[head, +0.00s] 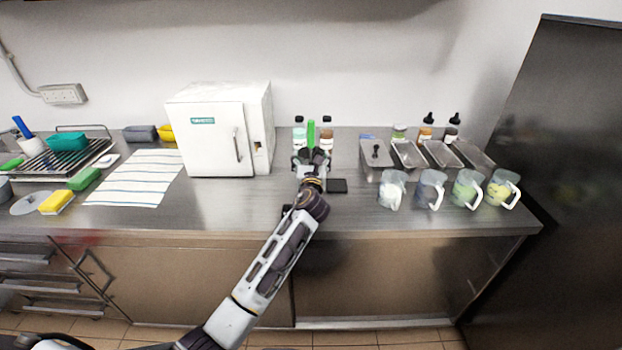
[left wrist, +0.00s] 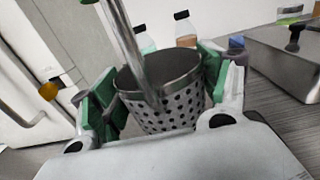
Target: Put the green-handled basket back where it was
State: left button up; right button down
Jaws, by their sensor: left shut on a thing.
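The green-handled basket is a perforated metal cylinder (left wrist: 172,108) with a metal stem rising from it in the left wrist view. In the head view its upright green handle (head: 311,133) shows just beyond my left gripper (head: 312,160). My left gripper is shut on the basket, with its green finger pads on either side of the cylinder below the rim. The gripper hides the basket's body in the head view. I cannot tell whether the basket's bottom touches the counter. My right gripper is not in view.
A closed white freezer (head: 215,135) stands left of the gripper. Bottles (head: 326,138) stand behind it. A black flat pad (head: 337,186) lies to its right. Metal pans (head: 408,153) and several handled jugs (head: 432,188) stand further right. A striped cloth (head: 138,178) lies left.

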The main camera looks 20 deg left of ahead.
pick_arm(q)
notch_tip(320, 180, down, 2)
jog(key=shift+f, duration=0.5)
jog(key=shift+f+b, duration=0.35)
jog(key=shift+b, duration=0.05)
jog(key=shift+f+b, duration=0.35)
jog(key=shift+f, duration=1.1)
jog(key=o, duration=1.1)
jog(key=shift+c, duration=0.2)
jog(key=shift+o, duration=0.4)
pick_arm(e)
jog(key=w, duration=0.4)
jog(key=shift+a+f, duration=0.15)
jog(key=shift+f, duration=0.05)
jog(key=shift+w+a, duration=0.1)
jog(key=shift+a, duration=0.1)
